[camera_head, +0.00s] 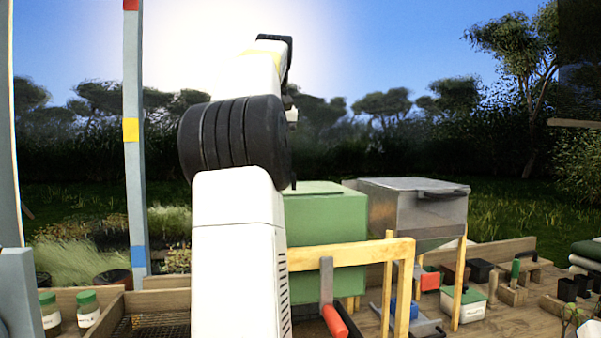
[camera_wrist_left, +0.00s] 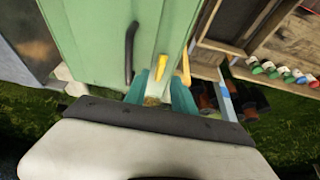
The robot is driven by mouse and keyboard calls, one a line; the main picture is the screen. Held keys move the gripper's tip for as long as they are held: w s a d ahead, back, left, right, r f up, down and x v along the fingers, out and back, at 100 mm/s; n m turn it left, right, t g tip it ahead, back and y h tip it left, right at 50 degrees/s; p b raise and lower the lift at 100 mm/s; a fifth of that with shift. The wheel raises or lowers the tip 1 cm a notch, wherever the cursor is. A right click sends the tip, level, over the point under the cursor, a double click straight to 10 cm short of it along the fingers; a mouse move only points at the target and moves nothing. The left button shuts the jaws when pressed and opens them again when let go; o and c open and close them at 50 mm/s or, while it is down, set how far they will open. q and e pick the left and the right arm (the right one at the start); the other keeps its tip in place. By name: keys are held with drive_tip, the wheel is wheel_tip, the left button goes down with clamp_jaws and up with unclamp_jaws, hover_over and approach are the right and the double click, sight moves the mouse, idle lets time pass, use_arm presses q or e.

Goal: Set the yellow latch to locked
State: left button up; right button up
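The green box (camera_head: 325,235) stands behind my arm in the head view; its green lid or wall (camera_wrist_left: 95,35) fills the upper left of the wrist view. A short yellow piece (camera_wrist_left: 161,67), which looks like the latch, lies beside a dark handle (camera_wrist_left: 130,50). A second yellow piece (camera_wrist_left: 186,66) is just right of it. Whether the latch is locked cannot be told. My left gripper (camera_wrist_left: 160,92) has two teal fingers spread apart, just below the yellow piece, apparently empty; contact cannot be told. In the head view my arm hides it. My right gripper is not in view.
A metal bin (camera_head: 415,205) stands right of the green box. A wooden frame (camera_head: 350,253) and a red-handled lever (camera_head: 335,320) are in front. A colour-banded post (camera_head: 135,190) stands left. Green-lidded jars (camera_head: 88,310) are at lower left, and small items crowd the right.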

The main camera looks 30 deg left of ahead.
use_arm(q)
drive_tip(key=shift+x, duration=1.9)
clamp_jaws()
